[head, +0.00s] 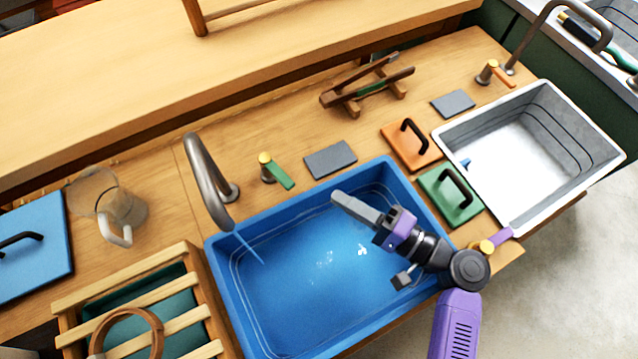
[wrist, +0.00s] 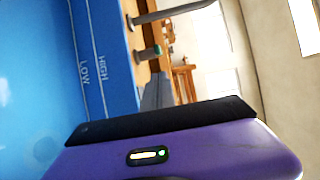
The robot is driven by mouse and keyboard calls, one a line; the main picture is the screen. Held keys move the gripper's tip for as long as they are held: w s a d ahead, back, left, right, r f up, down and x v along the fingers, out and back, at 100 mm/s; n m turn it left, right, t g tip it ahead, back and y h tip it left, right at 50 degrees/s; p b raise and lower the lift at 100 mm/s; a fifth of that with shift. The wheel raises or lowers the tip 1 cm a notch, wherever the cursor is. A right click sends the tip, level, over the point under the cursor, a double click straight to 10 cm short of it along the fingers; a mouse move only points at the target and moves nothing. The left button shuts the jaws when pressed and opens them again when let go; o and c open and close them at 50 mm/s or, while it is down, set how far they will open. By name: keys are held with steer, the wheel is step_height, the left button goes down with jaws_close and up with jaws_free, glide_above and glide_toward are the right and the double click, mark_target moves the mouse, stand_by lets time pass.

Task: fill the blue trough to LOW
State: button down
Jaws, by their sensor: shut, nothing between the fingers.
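The blue trough (head: 228,292) stands at the front of the bench. Shallow water (head: 322,262) covers its floor, with bright ripples. A thin stream (head: 249,246) falls into its left part from the curved metal spout (head: 205,180). The brass tap (head: 265,160) with its green lever (head: 279,175) stands right of the spout. In the wrist view, LOW (wrist: 84,72) and HIGH (wrist: 102,71) lines mark the trough's inner wall; I cannot tell where the water meets them. My gripper (head: 340,199) is shut and empty, over the trough's right half, apart from the tap.
Right of the trough lie orange (head: 410,145) and green (head: 450,195) handled boards, then a white-grey basin (head: 520,150) with its own tap (head: 487,72). A glass jug (head: 118,208) and slatted crate (head: 70,300) stand left. A grey pad (head: 330,159) lies behind the trough.

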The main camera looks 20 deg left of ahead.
mark_target(293, 187)
steer(key=p+x, duration=0.1)
steer(key=x, duration=0.8)
steer(key=shift+w+a, duration=0.1)
steer(key=shift+a, duration=0.2)
steer(key=shift+s+a+f+b, duration=0.1)
steer(key=shift+s+f+b, duration=0.05)
steer(key=shift+s+b, duration=0.55)
steer(key=shift+s+a, duration=0.3)
steer(key=shift+s, duration=0.35)
